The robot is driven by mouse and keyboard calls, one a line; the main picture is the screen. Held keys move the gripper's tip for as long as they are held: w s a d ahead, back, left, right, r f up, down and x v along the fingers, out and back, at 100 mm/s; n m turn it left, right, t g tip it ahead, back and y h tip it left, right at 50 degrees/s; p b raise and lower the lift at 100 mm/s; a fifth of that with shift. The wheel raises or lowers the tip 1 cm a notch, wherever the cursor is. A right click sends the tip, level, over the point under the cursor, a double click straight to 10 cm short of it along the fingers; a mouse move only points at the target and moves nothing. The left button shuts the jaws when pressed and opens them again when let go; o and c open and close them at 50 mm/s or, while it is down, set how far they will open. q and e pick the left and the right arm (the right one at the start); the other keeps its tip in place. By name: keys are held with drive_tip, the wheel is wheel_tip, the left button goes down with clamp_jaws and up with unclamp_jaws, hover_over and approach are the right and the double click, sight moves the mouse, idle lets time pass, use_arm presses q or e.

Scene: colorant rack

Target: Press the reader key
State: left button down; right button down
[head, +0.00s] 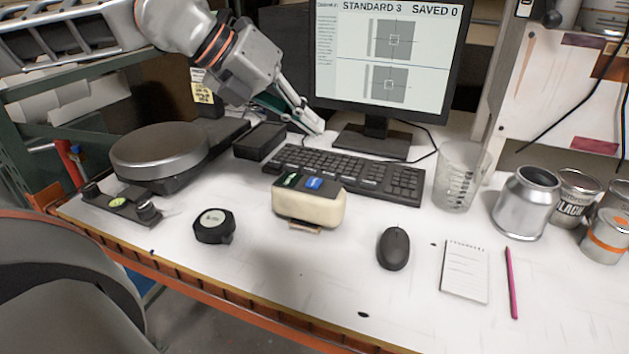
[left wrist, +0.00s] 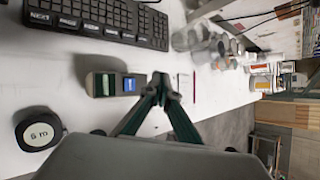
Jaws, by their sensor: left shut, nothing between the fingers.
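A cream block-shaped reader (head: 309,208) stands on the white desk in front of the keyboard. Its dark top carries a green key (head: 291,180) and a blue key (head: 314,183). In the left wrist view the reader shows its green key (left wrist: 108,84) and blue key (left wrist: 129,84), left of my fingertips. My left gripper (head: 314,126) is shut and empty, its tips pictured beyond the keyboard, near the monitor's foot. In the left wrist view the closed fingertips (left wrist: 161,84) appear right of the blue key, apart from it in the picture. My right gripper is out of view.
A keyboard (head: 350,172) lies behind the reader. The monitor (head: 385,60) reads "STANDARD 3 SAVED 0". A tape measure (head: 213,226), mouse (head: 393,248), notepad (head: 465,271), beaker (head: 459,177) and several cans (head: 525,203) stand around. Bare desk lies in front of the reader.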

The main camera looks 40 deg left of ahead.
use_arm(q)
drive_tip(key=b, duration=0.1)
hover_over(310, 182)
wheel_tip(310, 182, down, 7)
drive_tip(key=shift+r, duration=0.1)
drive_tip(key=shift+f+b, duration=0.4)
drive_tip(key=shift+f, duration=0.25)
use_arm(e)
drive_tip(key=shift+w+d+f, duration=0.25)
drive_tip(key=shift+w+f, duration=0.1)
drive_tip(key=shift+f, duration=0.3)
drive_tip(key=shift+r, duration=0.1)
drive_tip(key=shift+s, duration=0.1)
use_arm(q)
drive_tip(key=shift+f+b, duration=0.4)
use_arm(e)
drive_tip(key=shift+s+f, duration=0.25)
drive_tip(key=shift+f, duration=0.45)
